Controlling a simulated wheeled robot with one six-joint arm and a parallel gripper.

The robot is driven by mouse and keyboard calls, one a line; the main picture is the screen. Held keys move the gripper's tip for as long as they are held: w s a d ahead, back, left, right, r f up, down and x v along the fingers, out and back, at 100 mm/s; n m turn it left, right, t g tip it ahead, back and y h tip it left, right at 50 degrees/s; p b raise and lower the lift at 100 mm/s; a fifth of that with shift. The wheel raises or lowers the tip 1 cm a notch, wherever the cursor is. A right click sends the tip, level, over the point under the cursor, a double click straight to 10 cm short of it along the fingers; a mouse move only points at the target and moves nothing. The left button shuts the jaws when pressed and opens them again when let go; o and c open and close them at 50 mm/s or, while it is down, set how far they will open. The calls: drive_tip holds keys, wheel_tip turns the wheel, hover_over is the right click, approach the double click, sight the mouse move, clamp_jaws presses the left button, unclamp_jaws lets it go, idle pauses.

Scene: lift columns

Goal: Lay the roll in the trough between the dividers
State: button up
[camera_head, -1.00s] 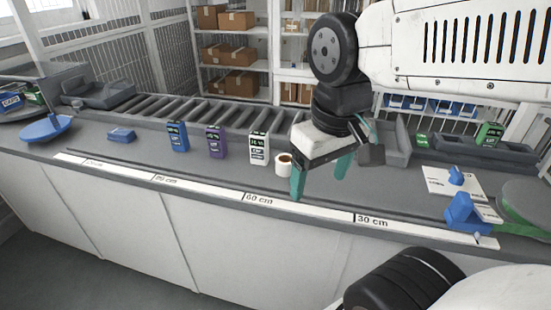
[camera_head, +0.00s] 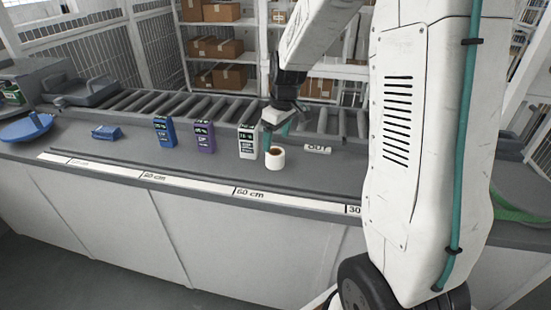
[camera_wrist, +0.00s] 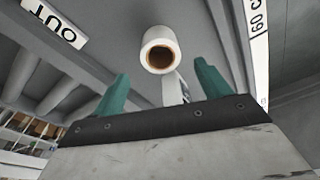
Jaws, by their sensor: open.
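The roll (camera_head: 275,158) is white with a brown core. It stands upright on the grey counter, right of the white carton, with its open end up. My gripper (camera_head: 277,136) has teal fingers and is over the roll, close to its top. In the wrist view the roll (camera_wrist: 158,58) shows ahead of the spread fingers, centred between them. My gripper (camera_wrist: 160,82) is open, with nothing held. I cannot make out the trough with dividers; my arm hides the right part of the counter.
A white carton (camera_head: 247,141), a purple carton (camera_head: 204,137) and a blue carton (camera_head: 164,134) stand left of the roll. A blue block (camera_head: 106,132) lies farther left. The counter's front strip is clear.

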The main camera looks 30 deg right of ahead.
sight(275, 153)
drive_tip(key=f, duration=0.6)
drive_tip(key=shift+w+a+f, duration=0.2)
drive_tip(key=shift+w+f, duration=0.05)
drive_tip(key=shift+f, duration=0.05)
drive_tip(key=c, duration=1.2)
drive_tip(key=shift+r, duration=0.1)
